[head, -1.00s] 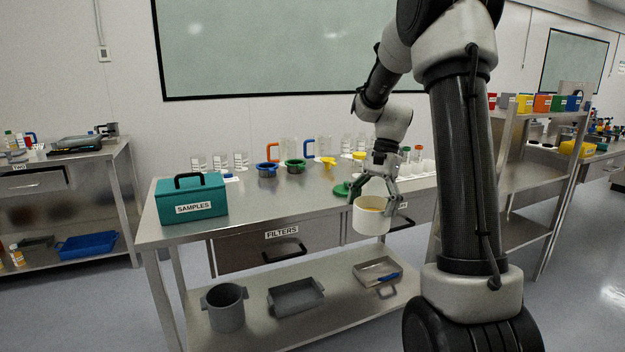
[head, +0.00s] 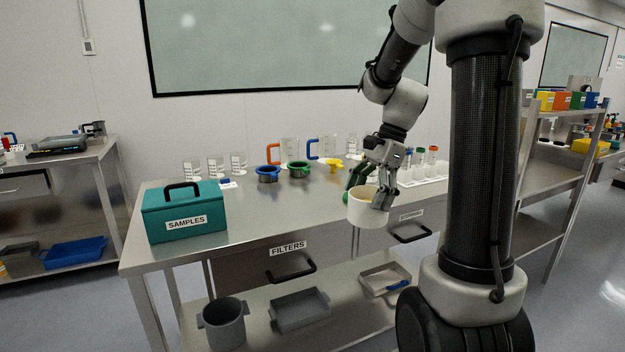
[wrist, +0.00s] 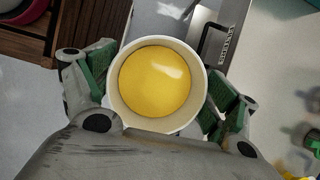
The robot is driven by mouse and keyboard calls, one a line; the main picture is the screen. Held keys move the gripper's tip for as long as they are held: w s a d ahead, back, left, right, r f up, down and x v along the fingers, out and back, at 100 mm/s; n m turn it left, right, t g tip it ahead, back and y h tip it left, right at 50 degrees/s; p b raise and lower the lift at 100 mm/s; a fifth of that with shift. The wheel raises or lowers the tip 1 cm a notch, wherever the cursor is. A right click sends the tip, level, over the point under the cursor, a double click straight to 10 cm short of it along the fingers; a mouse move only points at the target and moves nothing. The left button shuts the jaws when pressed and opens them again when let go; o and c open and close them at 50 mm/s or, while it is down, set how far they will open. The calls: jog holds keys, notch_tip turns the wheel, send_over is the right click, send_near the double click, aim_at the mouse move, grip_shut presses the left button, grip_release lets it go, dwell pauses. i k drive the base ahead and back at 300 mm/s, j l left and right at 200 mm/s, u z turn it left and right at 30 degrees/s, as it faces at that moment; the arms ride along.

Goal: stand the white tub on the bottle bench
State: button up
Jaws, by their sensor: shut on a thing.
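The white tub (head: 367,210) is held upright in my gripper (head: 371,196) in front of the steel bench's front edge, near bench-top height. In the wrist view my gripper (wrist: 158,95) has its green-padded fingers on both sides of the tub's rim (wrist: 116,98). A yellow content (wrist: 155,82) shows inside the tub. A steel bench (head: 250,205) carries several bottles and jugs; I cannot tell if it is the bottle bench.
A teal SAMPLES box (head: 185,210) stands at the bench's left end. Blue (head: 268,174) and green (head: 298,170) ring-shaped items stand toward the back. A white rack of capped tubes (head: 424,170) stands at the right. The bench's front middle is clear.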

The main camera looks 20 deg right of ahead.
aim_at(316, 204)
jog(key=i, duration=1)
